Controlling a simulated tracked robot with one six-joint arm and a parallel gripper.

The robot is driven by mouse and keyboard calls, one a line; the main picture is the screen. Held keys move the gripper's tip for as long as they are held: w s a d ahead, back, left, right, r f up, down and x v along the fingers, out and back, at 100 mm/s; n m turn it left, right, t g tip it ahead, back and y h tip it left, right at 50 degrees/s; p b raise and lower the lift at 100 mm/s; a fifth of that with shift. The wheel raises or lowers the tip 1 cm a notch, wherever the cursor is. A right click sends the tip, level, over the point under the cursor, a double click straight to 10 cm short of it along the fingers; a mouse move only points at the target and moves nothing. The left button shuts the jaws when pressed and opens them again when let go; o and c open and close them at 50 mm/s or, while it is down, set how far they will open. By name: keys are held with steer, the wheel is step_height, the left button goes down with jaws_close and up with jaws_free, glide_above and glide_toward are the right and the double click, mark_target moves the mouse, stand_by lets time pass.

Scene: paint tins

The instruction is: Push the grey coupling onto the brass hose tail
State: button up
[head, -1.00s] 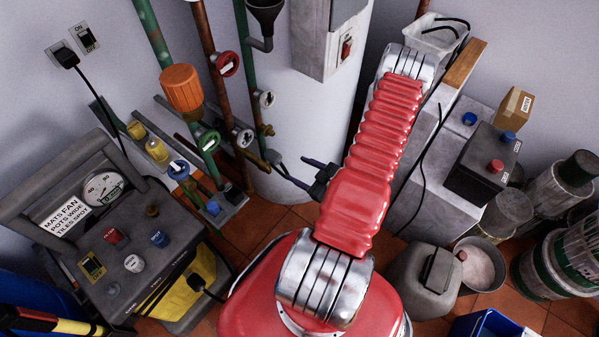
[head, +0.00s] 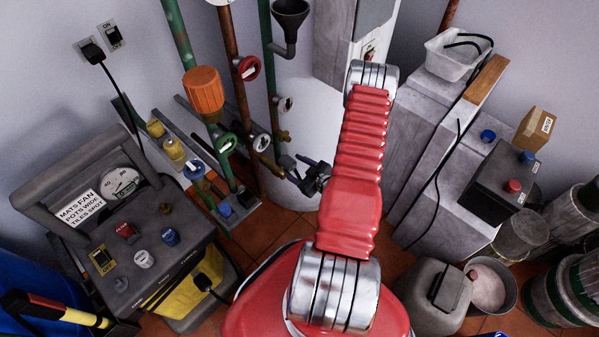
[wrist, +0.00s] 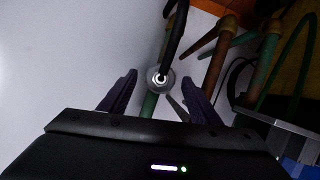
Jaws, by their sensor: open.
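My gripper (head: 312,178) is open, in front of the white cylinder and right of the pipes in the head view. In the wrist view its two dark fingers (wrist: 160,94) stand apart. A round grey piece with a bright centre, apparently the grey coupling (wrist: 160,79), shows between and beyond the fingertips, with a black hose running up from it. I cannot tell whether the fingers touch it. A small brass fitting (head: 284,136) sits on the green pipe left of my gripper; I cannot tell whether it is the brass hose tail.
Pipes with a red valve wheel (head: 248,68) and an orange cap (head: 203,92) stand left of my gripper. A grey machine (head: 130,265) stands at the left. A black battery (head: 500,183) sits on a grey block at the right. Orange floor tiles (head: 262,236) show between.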

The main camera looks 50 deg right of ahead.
steer(key=shift+x, duration=1.25)
steer(key=c, duration=1.3)
